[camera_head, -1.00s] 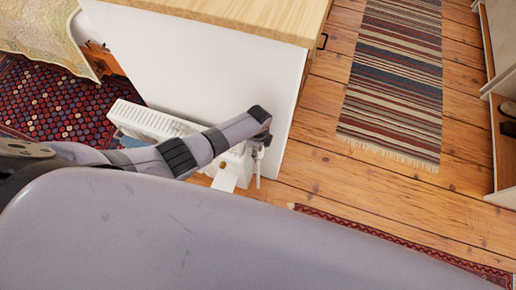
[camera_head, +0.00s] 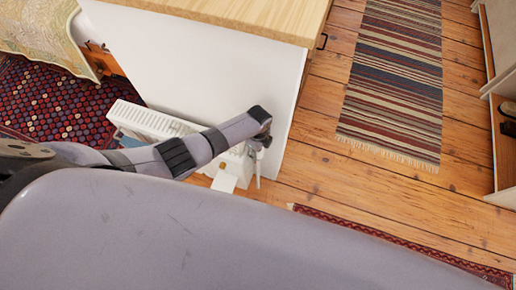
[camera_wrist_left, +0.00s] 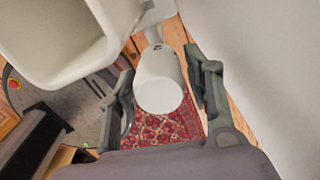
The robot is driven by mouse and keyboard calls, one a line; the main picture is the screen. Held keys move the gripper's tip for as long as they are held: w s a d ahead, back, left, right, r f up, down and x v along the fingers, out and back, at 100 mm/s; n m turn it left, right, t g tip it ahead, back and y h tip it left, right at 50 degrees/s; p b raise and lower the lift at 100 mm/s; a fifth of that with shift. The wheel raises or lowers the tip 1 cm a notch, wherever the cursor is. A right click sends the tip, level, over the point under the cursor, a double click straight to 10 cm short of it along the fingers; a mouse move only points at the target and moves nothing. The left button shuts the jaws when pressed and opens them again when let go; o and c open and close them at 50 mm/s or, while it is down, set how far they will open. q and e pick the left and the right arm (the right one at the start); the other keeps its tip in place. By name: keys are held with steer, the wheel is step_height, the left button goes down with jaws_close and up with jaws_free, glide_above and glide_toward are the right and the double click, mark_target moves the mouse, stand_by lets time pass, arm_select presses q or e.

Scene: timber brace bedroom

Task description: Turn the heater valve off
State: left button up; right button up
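The heater (camera_head: 150,119) is a white ribbed radiator low beside the white cabinet side in the head view. Its valve is a white rounded knob (camera_wrist_left: 160,82) in the middle of the left wrist view. My left gripper (camera_wrist_left: 161,66) is open, with one dark finger on each side of the knob. The knob lies between the fingers; I cannot tell whether either touches it. In the head view my left gripper (camera_head: 258,148) is low by the cabinet's near corner, and the knob cannot be made out there. My right gripper is not in view.
The white cabinet (camera_head: 200,60) with a wooden top stands just behind my left arm. A striped rug (camera_head: 392,80) lies on the open plank floor at the right. A patterned red rug (camera_head: 50,105) lies at the left. A shelf unit (camera_head: 503,150) stands at the right edge.

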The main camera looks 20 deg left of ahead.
arm_select(q)
steer(key=shift+o, duration=1)
step_height(320, 180, up, 12)
stand_by(0.5)
